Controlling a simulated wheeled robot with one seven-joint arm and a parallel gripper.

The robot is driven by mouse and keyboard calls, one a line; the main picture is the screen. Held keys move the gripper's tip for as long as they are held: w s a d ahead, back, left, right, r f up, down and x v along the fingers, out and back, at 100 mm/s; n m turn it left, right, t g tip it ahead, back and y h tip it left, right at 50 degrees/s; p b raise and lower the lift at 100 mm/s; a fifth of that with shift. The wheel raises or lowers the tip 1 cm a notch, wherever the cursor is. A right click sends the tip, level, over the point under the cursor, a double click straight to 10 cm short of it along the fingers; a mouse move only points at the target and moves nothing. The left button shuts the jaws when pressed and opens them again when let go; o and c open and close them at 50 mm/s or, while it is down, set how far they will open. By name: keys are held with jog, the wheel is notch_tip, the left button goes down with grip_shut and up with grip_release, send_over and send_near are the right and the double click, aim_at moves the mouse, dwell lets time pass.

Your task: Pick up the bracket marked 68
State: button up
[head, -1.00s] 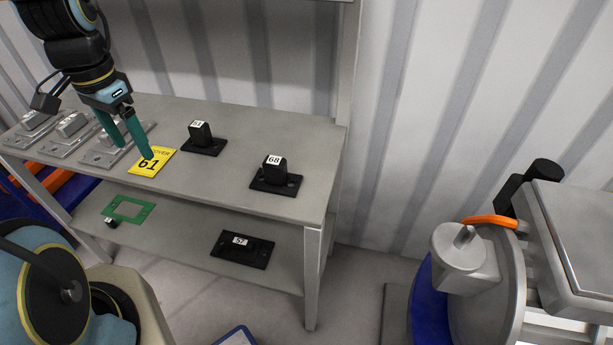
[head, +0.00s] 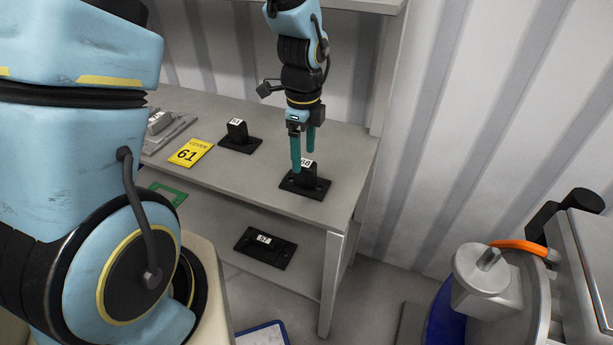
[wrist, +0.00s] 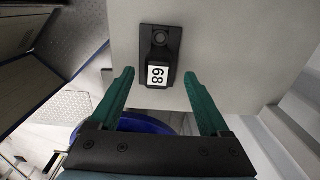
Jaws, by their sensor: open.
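The bracket marked 68 (head: 308,184) is black, with a flat base and an upright block. It stands on the upper shelf near its right end. In the wrist view the bracket (wrist: 160,52) lies beyond the fingertips, its white 68 label facing the camera, centred between the fingers. My gripper (head: 303,160) has green fingers and points down at the bracket. It is open and empty, and in the wrist view the gripper (wrist: 159,77) has its fingers wide apart. In the head view a finger partly covers the label. I cannot tell whether a finger touches the block.
A second black bracket (head: 237,135) and a yellow cover marked 61 (head: 190,153) sit to the left on the shelf (head: 260,180). A bracket marked 57 (head: 264,247) lies on the lower shelf. A shelf post stands behind right. Grey machinery (head: 490,280) stands at the right.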

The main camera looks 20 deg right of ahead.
aim_at(305, 163)
jog(key=shift+s+d+f+p, duration=0.1)
jog(key=shift+f+p, duration=0.15)
jog(key=shift+f, duration=0.6)
jog(key=shift+s+a+f+p, duration=0.1)
jog(key=shift+f+p, duration=0.1)
jog(key=shift+f, duration=0.6)
jog(key=shift+s+d+f+p, duration=0.1)
jog(key=shift+f+p, duration=0.15)
jog(key=shift+f, duration=0.6)
jog(key=shift+c, duration=0.3)
grip_shut()
